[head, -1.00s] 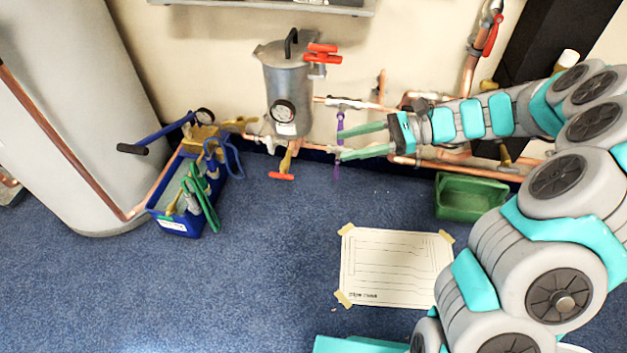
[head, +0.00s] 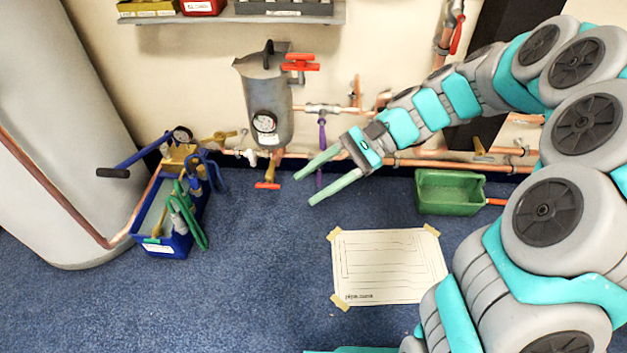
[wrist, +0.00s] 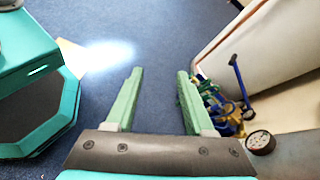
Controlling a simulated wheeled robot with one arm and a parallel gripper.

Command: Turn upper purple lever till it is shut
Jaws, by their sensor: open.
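The upper purple lever (head: 322,134) hangs straight down from a valve on the upper copper pipe, across the line of that pipe, right of the grey metal vessel (head: 264,98). A lower purple lever (head: 319,179) shows partly behind my gripper's fingers. My gripper (head: 304,191) is open and empty, with its green fingers pointing down and left, below the upper lever in the picture. I cannot tell its depth from the wall. In the wrist view my open gripper (wrist: 160,72) has only blue carpet between its fingers. Neither purple lever shows there.
Red handles (head: 300,63) sit on the vessel's upper right, and another red handle (head: 267,185) below it. A blue tool bin (head: 165,246) stands left, a green tray (head: 447,208) right. A paper sheet (head: 385,266) is taped to the carpet. A shelf (head: 235,18) hangs above.

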